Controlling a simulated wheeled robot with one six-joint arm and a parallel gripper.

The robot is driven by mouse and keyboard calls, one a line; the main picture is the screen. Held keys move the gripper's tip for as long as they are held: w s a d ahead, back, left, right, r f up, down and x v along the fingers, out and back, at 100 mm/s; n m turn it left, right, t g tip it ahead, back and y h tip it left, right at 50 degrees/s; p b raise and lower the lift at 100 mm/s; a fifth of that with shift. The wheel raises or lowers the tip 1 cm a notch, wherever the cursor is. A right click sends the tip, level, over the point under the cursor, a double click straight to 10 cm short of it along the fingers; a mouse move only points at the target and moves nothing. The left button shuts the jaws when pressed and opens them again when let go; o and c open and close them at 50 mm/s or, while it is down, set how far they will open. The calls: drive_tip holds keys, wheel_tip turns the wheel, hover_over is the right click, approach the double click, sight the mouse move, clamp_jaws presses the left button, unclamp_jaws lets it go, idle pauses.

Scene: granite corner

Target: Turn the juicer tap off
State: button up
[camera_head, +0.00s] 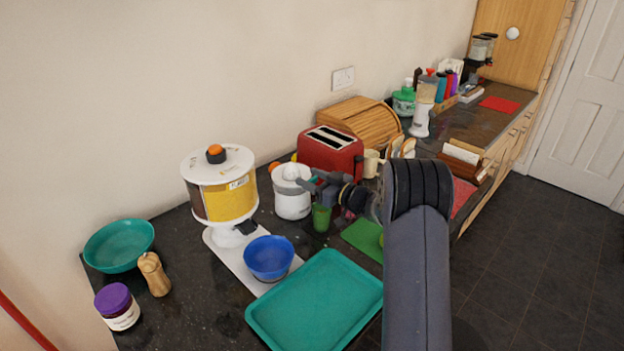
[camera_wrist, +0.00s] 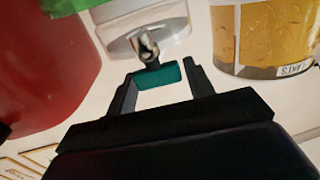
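The white juicer (camera_head: 292,196) stands on the dark counter, left of the red toaster. In the wrist view its pale body (camera_wrist: 118,12) is at the top, with a metal spout (camera_wrist: 146,46) and a teal tap lever (camera_wrist: 157,76). My gripper (camera_head: 314,184) is at the juicer's front right side in the head view. In the wrist view my gripper (camera_wrist: 160,72) has its fingers spread, one on each side of the teal lever. I cannot tell whether either finger touches it. The arm and gripper hide the tap in the head view.
A green cup (camera_head: 321,218) stands below my gripper. The red toaster (camera_head: 330,153) is close behind to the right. A cereal dispenser (camera_head: 221,196) and a blue bowl (camera_head: 269,257) stand to the left. A teal tray (camera_head: 316,306) lies in front.

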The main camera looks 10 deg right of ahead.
drive_tip(key=c, duration=0.6)
drive_tip(key=shift+f+m+t+h+b, duration=0.1)
drive_tip(key=shift+m+t+h+b, duration=0.25)
drive_tip(key=shift+b, duration=0.4)
drive_tip(key=shift+c, duration=0.2)
drive_tip(key=shift+m+t+h+b, duration=0.25)
drive_tip(key=shift+m+h+b, duration=0.1)
drive_tip(key=shift+h, duration=0.2)
drive_tip(key=o, duration=1)
drive_tip(key=b+v, duration=0.2)
drive_tip(key=v, duration=0.8)
drive_tip(key=shift+s+d, duration=0.2)
drive_tip(key=shift+s, duration=0.15)
